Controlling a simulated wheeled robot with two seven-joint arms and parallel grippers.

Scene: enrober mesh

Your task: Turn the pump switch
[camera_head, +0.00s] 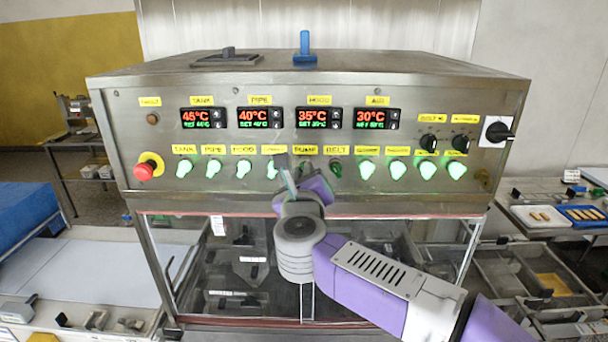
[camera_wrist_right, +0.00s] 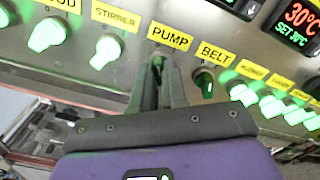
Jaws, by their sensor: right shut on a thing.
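The pump switch (camera_wrist_right: 158,64) is a small dark knob under the yellow PUMP label (camera_wrist_right: 170,37) on the steel control panel. In the wrist view it lies between the fingers of my right gripper (camera_wrist_right: 159,80), which is shut on it and hides most of it. In the head view, my right gripper (camera_head: 290,172) reaches up to the panel's lower row of switches and partly covers the place below the PUMP label (camera_head: 306,149). The knob's exact angle is hard to tell. My left gripper is out of view.
The unlit dark green belt switch (camera_head: 336,168) is close on the right. Several neighbouring switches glow green, such as the hood switch (camera_head: 242,169). A red emergency button (camera_head: 146,171) is at far left, and a black main rotary switch (camera_head: 498,132) at far right.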

